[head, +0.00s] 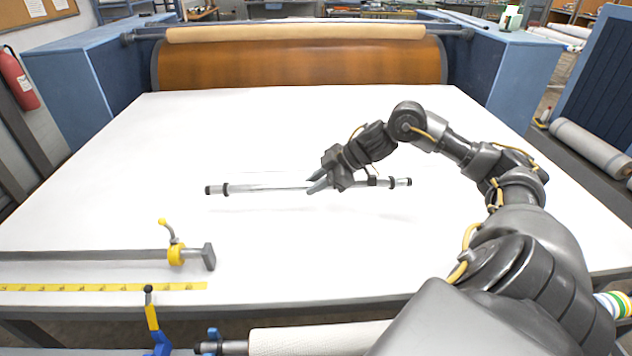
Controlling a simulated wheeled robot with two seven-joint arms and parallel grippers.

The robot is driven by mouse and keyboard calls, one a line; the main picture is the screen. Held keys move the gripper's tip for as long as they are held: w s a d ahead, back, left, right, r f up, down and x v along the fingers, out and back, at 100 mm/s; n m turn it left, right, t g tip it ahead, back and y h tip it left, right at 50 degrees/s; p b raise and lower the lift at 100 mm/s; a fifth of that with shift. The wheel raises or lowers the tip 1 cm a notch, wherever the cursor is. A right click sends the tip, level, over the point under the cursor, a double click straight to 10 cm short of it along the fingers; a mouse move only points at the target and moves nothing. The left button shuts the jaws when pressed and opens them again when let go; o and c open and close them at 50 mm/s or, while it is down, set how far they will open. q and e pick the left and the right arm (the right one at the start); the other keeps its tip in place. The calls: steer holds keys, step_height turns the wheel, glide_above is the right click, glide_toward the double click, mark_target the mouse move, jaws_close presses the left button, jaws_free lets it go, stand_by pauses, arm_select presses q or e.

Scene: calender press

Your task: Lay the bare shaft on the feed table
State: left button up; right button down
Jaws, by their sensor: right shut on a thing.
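The bare shaft (265,188) is a thin silver rod with black ends and dark collars. It lies nearly level across the picture, over the middle of the white feed table (130,210). My right gripper (318,185) is shut on the shaft, right of its middle, and hides a short part of it. A faint shadow shows on the table below the shaft; I cannot tell for sure whether the shaft touches the table. My left gripper is not in view.
A clamp bar with a yellow-handled stop (176,255) and a yellow ruler (100,287) are at the table's front left. A white roll (310,338) lies below the front edge. The orange press drum (300,62) closes the back. The table around the shaft is clear.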

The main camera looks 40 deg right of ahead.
steer(key=f+b, duration=0.1)
steer(key=f, duration=0.1)
steer(key=f+b, duration=0.1)
steer(key=b, duration=0.1)
steer(key=shift+s+f, duration=0.35)
steer(key=shift+s, duration=0.05)
steer(key=shift+w+f, duration=0.1)
steer(key=shift+f, duration=0.25)
steer(key=shift+w+f, duration=0.1)
steer(key=shift+f, duration=0.3)
steer(key=shift+f+b, duration=0.3)
steer(key=c, duration=1.2)
jaws_free()
